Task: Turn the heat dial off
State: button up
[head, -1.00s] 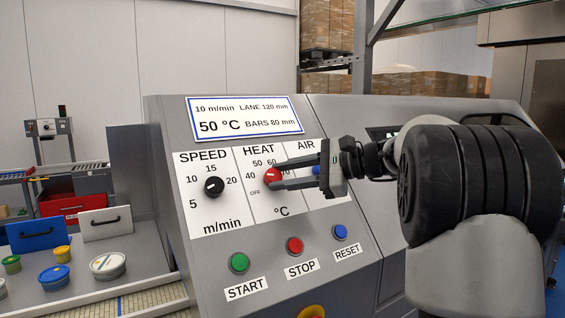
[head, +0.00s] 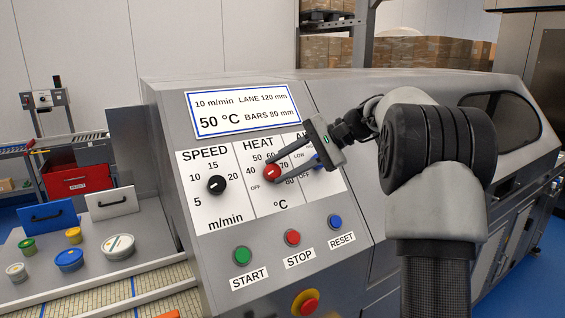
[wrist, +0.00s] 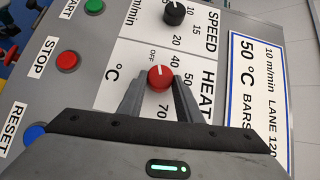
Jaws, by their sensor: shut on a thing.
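The heat dial (head: 271,173) is a red knob with a white pointer line on the white HEAT panel. Its scale runs from OFF at lower left through 40, 50 and 60 to 80. My gripper (head: 273,172) reaches in from the upper right, its two fingers shut on the knob's sides. The wrist view shows the red dial (wrist: 159,77) between the fingertips. The white line there lies roughly toward the OFF side, but its exact mark is hard to read. The display (head: 243,109) reads 50 °C.
The black speed dial (head: 216,185) is just left of the heat dial. The air dial is partly hidden behind my gripper. Green START (head: 242,255), red STOP (head: 292,237) and blue RESET (head: 335,221) buttons lie below, and an emergency stop (head: 306,302) lower still.

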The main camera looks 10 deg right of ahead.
dwell(0.3)
jog(key=o, duration=1)
jog(key=shift+a, duration=0.1)
jog(key=shift+o, duration=0.2)
jog(key=p+v, duration=0.1)
jog(key=v, duration=1.6)
jog(key=shift+r+p, duration=0.15)
jog(key=shift+p, duration=0.25)
